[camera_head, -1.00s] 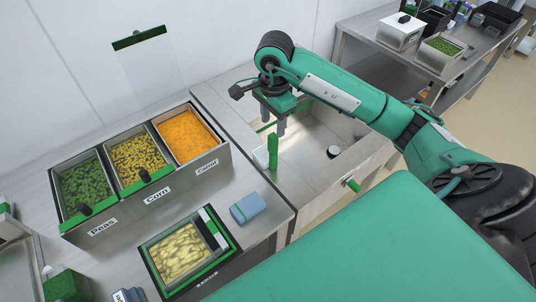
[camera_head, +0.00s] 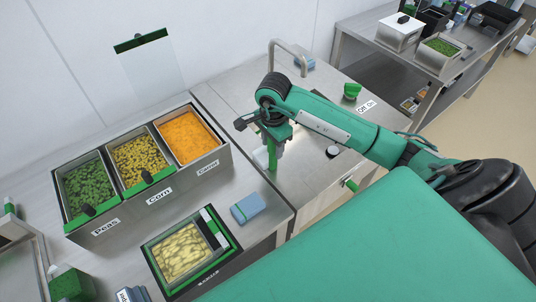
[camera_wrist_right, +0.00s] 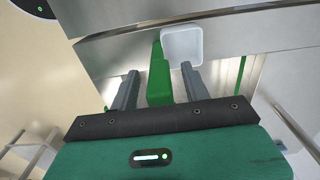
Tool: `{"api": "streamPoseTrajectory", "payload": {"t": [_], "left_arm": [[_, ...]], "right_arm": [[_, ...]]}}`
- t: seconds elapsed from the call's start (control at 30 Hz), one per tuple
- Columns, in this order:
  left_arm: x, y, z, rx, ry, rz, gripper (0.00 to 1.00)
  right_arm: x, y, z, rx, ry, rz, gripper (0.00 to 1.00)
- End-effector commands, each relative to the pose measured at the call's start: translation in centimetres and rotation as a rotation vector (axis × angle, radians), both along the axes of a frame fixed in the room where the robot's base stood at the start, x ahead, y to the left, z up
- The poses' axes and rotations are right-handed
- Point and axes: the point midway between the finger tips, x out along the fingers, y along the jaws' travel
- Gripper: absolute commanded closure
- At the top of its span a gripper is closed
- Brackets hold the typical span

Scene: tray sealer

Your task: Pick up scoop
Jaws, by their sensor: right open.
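In the right wrist view the green handle (camera_wrist_right: 159,76) lies between my fingers and the white cup (camera_wrist_right: 182,46) is just beyond. My right gripper (camera_head: 278,147) is open and over the handle, one finger on each side (camera_wrist_right: 158,84). My left gripper is not in view.
Bins of peas (camera_head: 87,186), corn (camera_head: 139,158) and carrot (camera_head: 187,137) stand left of the scoop. A tray sealer (camera_head: 222,262) with a filled tray and a blue block (camera_head: 248,208) are in front.

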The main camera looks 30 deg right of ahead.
Motion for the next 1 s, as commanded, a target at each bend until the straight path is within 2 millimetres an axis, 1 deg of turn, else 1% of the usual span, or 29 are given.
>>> {"api": "streamPoseTrajectory", "payload": {"t": [0.1,0.13,0.27,0.3,0.37,0.63,0.77,0.87,0.97,1.0], "left_arm": [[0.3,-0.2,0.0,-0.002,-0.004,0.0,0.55],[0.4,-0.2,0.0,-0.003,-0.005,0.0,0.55],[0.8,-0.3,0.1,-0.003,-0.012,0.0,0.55],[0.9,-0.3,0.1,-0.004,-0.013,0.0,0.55],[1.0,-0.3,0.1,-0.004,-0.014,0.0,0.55],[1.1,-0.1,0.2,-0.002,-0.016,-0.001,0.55],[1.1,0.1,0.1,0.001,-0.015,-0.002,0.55],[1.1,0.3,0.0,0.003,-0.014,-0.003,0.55],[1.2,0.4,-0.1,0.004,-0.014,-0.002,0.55],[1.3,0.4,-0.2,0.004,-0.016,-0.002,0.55]], "right_arm": [[0.0,0.0,0.0,0.0,0.0,0.0,0.53],[0.0,0.0,0.0,0.0,0.0,0.0,0.57],[0.0,0.0,0.0,0.0,0.0,0.0,0.82],[0.0,0.0,0.0,0.0,0.0,0.0,0.9],[0.0,0.0,0.0,0.0,0.0,0.0,1.0],[0.0,0.0,0.1,0.0,-0.001,0.0,1.0],[0.1,0.0,0.6,0.0,-0.003,0.0,1.0],[0.1,0.0,1.5,0.0,-0.005,0.001,1.0],[0.1,0.0,2.9,-0.001,-0.005,0.0,1.0],[0.2,0.0,3.7,0.0,-0.007,0.001,1.0]]}}
